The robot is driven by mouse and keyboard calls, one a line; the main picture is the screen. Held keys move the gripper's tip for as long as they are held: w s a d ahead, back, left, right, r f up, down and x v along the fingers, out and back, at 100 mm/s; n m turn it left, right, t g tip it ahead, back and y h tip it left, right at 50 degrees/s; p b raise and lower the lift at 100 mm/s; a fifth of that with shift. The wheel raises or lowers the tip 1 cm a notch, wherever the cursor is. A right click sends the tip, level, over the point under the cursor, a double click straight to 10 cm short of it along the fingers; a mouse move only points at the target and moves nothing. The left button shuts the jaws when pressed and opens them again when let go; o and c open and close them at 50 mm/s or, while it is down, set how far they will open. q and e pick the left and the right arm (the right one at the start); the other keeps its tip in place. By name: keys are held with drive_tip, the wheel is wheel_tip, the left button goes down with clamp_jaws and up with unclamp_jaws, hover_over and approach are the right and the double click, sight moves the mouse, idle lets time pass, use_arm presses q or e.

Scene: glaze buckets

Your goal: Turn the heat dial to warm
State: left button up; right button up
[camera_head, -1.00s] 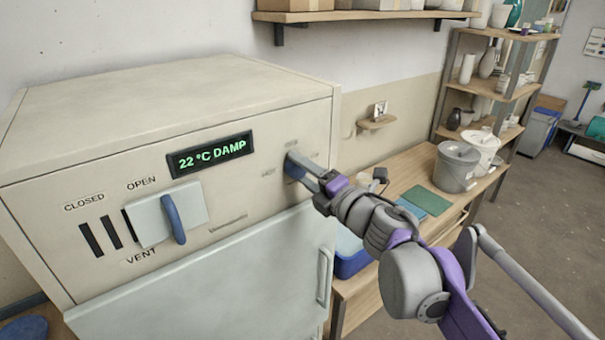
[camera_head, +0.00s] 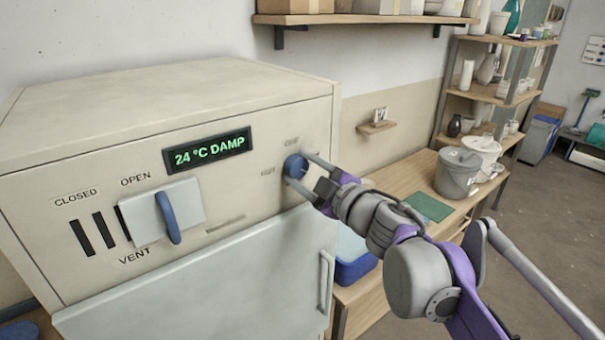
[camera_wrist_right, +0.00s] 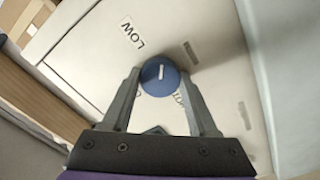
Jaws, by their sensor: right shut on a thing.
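The heat dial (camera_head: 294,168) is a round blue knob on the right part of the cream cabinet's front. It also shows in the right wrist view (camera_wrist_right: 159,77), with a short white mark on its face. My right gripper (camera_head: 298,168) is shut on the dial, one finger on each side of it. The other labels around the dial are partly hidden or too small to read. The display (camera_head: 208,150) reads 24 °C DAMP. My left gripper is not in view.
A vent slider with a blue handle (camera_head: 168,218) is left of the dial. The cabinet's pale door (camera_head: 210,280) is below. On the wooden bench (camera_head: 405,177) to the right stand a grey lidded bucket (camera_head: 457,174) and a white bucket (camera_head: 483,152).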

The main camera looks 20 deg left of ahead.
drive_tip(key=m+b, duration=0.1)
drive_tip(key=m, duration=0.4)
drive_tip(key=shift+m, duration=0.3)
drive_tip(key=shift+m+b, duration=0.65)
drive_tip(key=shift+m, duration=1.55)
drive_tip(key=o, duration=1.4)
drive_tip(key=v, duration=1)
drive_tip(key=shift+s+d+b, duration=0.3)
drive_tip(key=shift+b, duration=0.05)
